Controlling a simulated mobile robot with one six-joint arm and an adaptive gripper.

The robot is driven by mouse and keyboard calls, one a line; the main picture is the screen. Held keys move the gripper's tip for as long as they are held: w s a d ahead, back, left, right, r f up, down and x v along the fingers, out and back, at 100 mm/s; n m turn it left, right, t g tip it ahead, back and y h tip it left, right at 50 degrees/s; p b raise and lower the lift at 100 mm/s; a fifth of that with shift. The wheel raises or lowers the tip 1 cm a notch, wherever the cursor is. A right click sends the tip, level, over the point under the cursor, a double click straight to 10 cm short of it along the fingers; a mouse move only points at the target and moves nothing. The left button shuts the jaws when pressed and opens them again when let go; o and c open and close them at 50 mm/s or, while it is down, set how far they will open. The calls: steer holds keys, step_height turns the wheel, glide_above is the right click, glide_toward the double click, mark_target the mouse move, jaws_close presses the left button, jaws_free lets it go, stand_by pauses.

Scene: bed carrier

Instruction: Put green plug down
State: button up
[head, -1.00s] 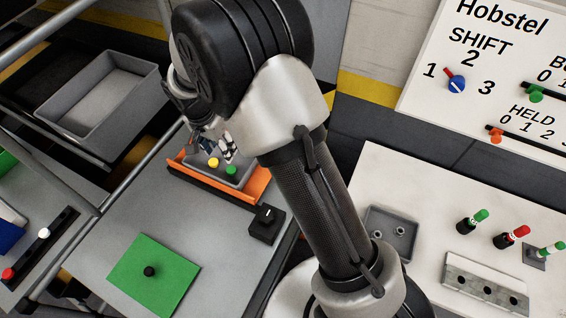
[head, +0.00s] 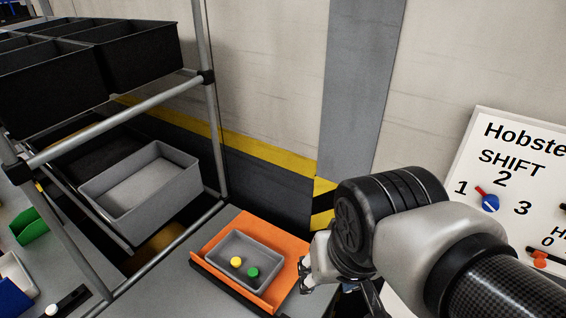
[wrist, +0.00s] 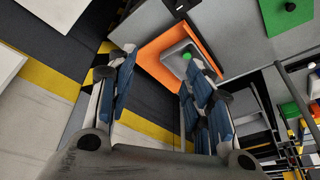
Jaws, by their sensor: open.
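The green plug (head: 253,272) sits in a small grey tray (head: 219,247), beside a yellow plug (head: 236,261). The tray rests on an orange stand (head: 282,257). In the wrist view the green plug (wrist: 187,56) shows as a small green disc in the tray. My gripper (wrist: 158,72) is open, with nothing between its blue-padded fingers. It is apart from the plug. In the head view it is to the right of the orange stand, partly hidden by my own arm.
A large grey bin (head: 145,185) stands on the rack at the left, with dark bins (head: 140,50) above it. Metal rack posts (head: 213,120) rise left of the stand. A white board (head: 520,180) with a dial is on the right.

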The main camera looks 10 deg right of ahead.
steer(key=shift+n+t, duration=0.3)
steer(key=shift+n, duration=0.4)
steer(key=shift+s+d+f, duration=0.15)
steer(key=shift+s, duration=1)
steer(key=shift+s+d+f, duration=0.15)
steer(key=shift+s, duration=0.95)
